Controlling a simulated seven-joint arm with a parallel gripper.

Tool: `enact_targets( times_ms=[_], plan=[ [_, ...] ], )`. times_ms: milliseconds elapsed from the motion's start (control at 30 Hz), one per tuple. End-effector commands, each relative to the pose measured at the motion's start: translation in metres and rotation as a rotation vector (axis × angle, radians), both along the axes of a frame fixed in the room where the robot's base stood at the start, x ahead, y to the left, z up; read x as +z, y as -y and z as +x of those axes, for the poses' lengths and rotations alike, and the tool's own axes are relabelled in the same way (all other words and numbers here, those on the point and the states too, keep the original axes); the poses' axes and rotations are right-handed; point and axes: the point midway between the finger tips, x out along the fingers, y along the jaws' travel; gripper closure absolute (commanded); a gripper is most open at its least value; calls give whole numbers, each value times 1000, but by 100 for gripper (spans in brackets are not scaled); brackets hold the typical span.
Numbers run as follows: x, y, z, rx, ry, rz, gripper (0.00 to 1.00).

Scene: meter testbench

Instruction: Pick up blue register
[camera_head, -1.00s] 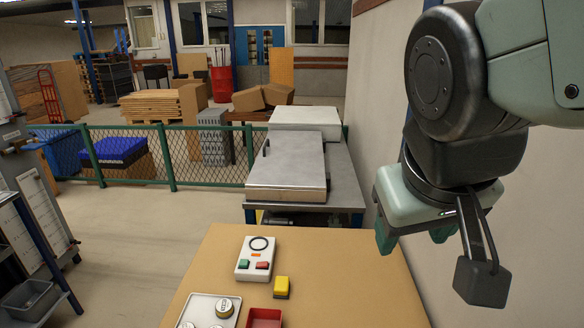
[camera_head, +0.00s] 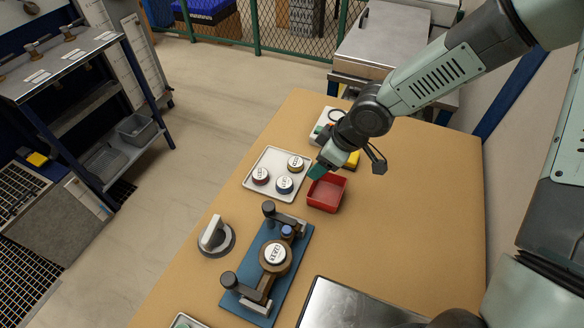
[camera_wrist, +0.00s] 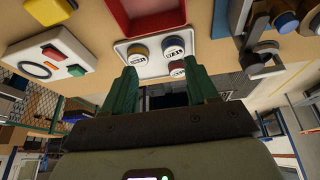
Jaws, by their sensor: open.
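The blue register (camera_head: 284,185) is a short round piece with a white labelled top. It sits on a white tray (camera_head: 250,184) with a dark red register (camera_head: 261,176) and a yellow register (camera_head: 295,164). In the wrist view, the blue register (camera_wrist: 173,47) is ahead of the fingers, with the yellow register (camera_wrist: 137,55) to its left and the dark red one (camera_wrist: 177,68) just below it. My gripper (camera_head: 317,172) has green fingers and is above the gap between the tray and the red bin. In the wrist view my gripper (camera_wrist: 163,82) is open and empty.
A red open bin (camera_head: 326,194) stands right of the tray. A blue-based fixture (camera_head: 237,297) with handles holds a labelled round piece (camera_head: 274,255). A grey knob (camera_head: 214,238) is left of it. A white button box (camera_head: 325,122) and yellow block (camera_head: 352,160) lie behind. The table's right side is clear.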

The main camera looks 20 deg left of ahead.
Motion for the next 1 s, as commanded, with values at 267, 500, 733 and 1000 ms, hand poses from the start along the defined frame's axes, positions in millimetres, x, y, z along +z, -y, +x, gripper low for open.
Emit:
enact_targets(
  times_ms=[267,500,733,1000],
  plan=[
    [-16,-34,-14,77,-30,117,42],
    [-37,-46,-14,81,-27,114,42],
    [-57,-57,-14,77,-31,114,42],
    [-70,-64,-13,78,-30,115,42]
  ],
)
